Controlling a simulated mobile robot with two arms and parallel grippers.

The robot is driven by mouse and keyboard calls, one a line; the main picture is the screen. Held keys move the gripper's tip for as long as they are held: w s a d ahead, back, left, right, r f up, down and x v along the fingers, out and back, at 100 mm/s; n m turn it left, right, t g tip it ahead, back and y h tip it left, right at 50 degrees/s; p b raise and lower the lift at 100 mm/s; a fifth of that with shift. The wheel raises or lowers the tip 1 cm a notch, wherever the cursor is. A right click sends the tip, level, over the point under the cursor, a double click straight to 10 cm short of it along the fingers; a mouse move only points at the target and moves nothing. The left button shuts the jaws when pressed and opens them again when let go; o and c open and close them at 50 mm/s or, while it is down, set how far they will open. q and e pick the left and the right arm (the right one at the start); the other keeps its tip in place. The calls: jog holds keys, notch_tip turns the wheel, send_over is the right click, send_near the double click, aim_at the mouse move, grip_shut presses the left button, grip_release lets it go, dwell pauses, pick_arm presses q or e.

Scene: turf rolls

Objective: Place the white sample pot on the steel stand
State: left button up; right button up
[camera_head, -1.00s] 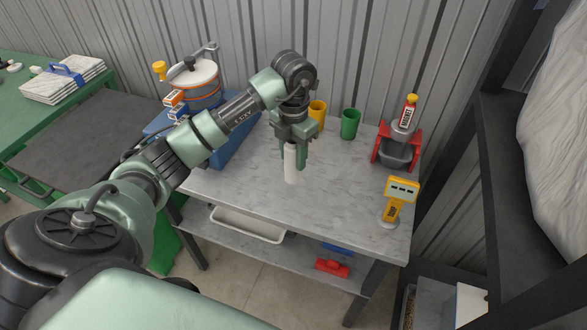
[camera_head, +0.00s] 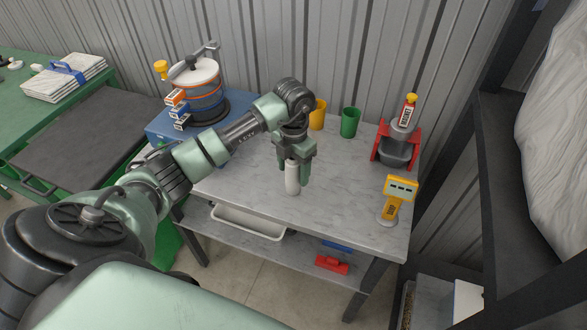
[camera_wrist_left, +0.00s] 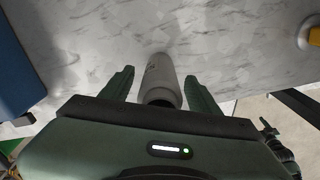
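The white sample pot (camera_head: 292,180) is a slim upright cylinder at the middle of the grey bench top. Its base appears to meet the bench. My left gripper (camera_head: 294,172) points down over it, one finger on each side. In the left wrist view the pot (camera_wrist_left: 160,78) lies between the fingers of the left gripper (camera_wrist_left: 159,82), with a gap at each side, so the gripper is open. The pot's dark open mouth faces the wrist camera. I cannot tell for sure which thing is the steel stand. My right gripper is not in view.
A yellow device with a display (camera_head: 399,190) stands at the bench's right front. Behind it is a red-framed holder (camera_head: 379,148). Green (camera_head: 350,122) and yellow (camera_head: 318,115) cups stand at the back. A blue base with a lidded vessel (camera_head: 202,88) is at the left.

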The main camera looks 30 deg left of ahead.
pick_arm(q)
jog(key=shift+r, duration=0.6)
notch_tip(320, 180, up, 10)
jog(key=b, duration=0.2)
jog(key=shift+b, duration=0.3)
jog(key=shift+r, duration=0.6)
jog(key=shift+d+f, duration=0.1)
